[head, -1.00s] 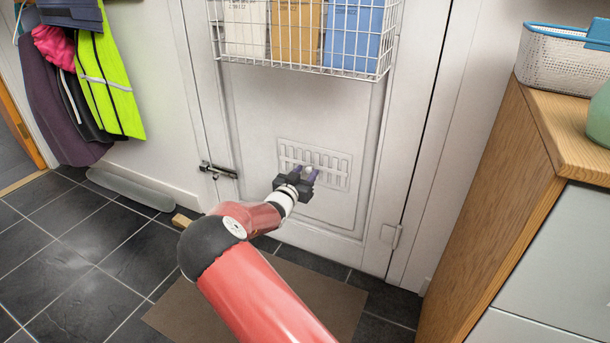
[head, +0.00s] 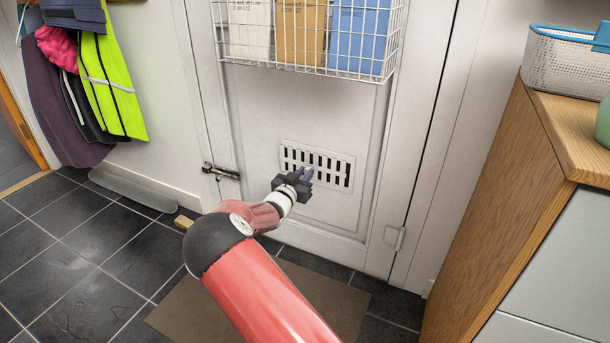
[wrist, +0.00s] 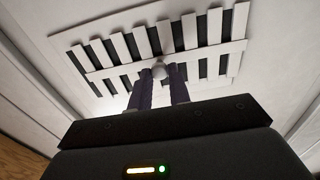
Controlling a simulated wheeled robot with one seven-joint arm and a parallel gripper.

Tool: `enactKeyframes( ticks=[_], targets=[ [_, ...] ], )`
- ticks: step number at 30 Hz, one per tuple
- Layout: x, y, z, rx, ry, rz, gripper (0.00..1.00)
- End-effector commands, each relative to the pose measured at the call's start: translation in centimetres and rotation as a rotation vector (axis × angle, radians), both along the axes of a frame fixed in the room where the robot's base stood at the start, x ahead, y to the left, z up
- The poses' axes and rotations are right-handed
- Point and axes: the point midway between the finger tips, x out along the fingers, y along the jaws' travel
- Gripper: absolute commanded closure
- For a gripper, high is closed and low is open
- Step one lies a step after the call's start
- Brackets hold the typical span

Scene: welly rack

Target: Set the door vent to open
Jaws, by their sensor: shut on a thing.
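The door vent (head: 335,172) is a white slotted plate low on the white door. Its slots show dark, with black gaps between the white bars. In the wrist view the vent (wrist: 210,50) fills the upper part, and its dark slots run along its whole length. My gripper (head: 307,174) is at the vent's lower left front. In the wrist view the two purple fingers of my gripper (wrist: 160,78) are shut on a small pale knob (wrist: 158,70) at the middle of the vent. The fingers hide part of the knob.
A wire basket (head: 305,71) with packets hangs on the door above the vent. A latch (head: 221,172) sits to the left. A wooden cabinet (head: 500,200) stands to the right. Coats (head: 105,80) hang at the far left. A brown mat (head: 190,318) lies on the tiled floor.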

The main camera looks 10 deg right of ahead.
Motion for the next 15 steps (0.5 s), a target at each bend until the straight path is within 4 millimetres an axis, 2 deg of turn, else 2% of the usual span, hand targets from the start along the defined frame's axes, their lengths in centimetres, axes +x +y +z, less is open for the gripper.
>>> enactKeyframes(
  ticks=[2,3,7,15],
  targets=[
    [0.22,0.43,0.09,0.001,-0.001,0.01,1.0],
    [0.22,0.45,0.09,0.001,-0.001,0.01,0.76],
    [0.18,0.4,0.08,0.001,-0.001,0.009,0.6],
    [0.07,0.35,0.07,0.0,0.0,0.007,0.6]
  ],
)
